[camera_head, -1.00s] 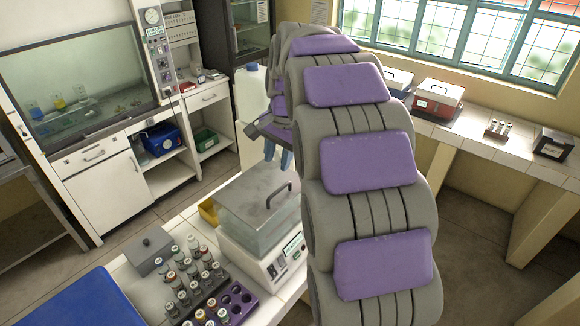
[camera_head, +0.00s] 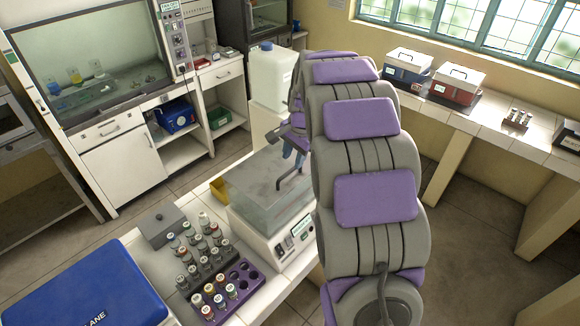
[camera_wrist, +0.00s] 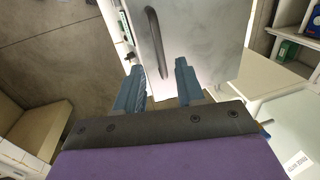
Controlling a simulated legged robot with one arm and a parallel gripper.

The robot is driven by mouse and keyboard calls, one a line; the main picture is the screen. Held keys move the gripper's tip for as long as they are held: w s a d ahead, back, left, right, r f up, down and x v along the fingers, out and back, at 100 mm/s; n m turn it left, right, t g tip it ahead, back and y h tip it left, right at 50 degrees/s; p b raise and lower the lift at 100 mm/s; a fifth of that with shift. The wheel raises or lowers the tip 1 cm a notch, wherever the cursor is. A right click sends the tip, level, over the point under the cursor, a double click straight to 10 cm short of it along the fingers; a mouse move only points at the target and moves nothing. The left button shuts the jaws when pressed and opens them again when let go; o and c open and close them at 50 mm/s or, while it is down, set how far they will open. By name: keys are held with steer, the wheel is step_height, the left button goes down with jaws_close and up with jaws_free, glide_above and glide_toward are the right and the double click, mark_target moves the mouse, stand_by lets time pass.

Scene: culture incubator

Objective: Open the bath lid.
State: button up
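The water bath (camera_head: 290,242) stands on the tiled bench, a white box with a control panel on its front. Its grey, see-through lid (camera_head: 245,180) lies flat and closed on top, with a dark bar handle (camera_head: 291,176) at its right side. My gripper (camera_head: 294,158) is behind the handle in the head view, partly hidden by my arm. In the wrist view my gripper (camera_wrist: 158,82) has its two blue fingers apart with nothing between them. The lid (camera_wrist: 205,40) and its handle (camera_wrist: 156,42) show just beyond the fingertips; I cannot tell any contact.
Left of the bath are a purple rack (camera_head: 228,290) and grey rack of capped vials, a grey lidded box (camera_head: 161,226) and a blue case (camera_head: 85,295). A white jug (camera_head: 273,78) stands behind. Red (camera_head: 456,84) and blue boxes stand on the window bench.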

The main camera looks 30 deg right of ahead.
mark_target(290, 171)
steer(key=f, duration=0.4)
steer(key=shift+w+d, duration=0.2)
steer(key=shift+w, duration=0.15)
steer(key=shift+a+f, duration=0.2)
steer(key=shift+a, duration=0.05)
steer(key=shift+a+f, duration=0.15)
steer(key=shift+a, duration=0.4)
steer(key=shift+w+d, duration=0.1)
steer(key=shift+d, duration=0.5)
steer(key=c, duration=0.6)
steer(key=shift+c, duration=0.4)
steer(key=shift+a, duration=0.15)
jaws_close()
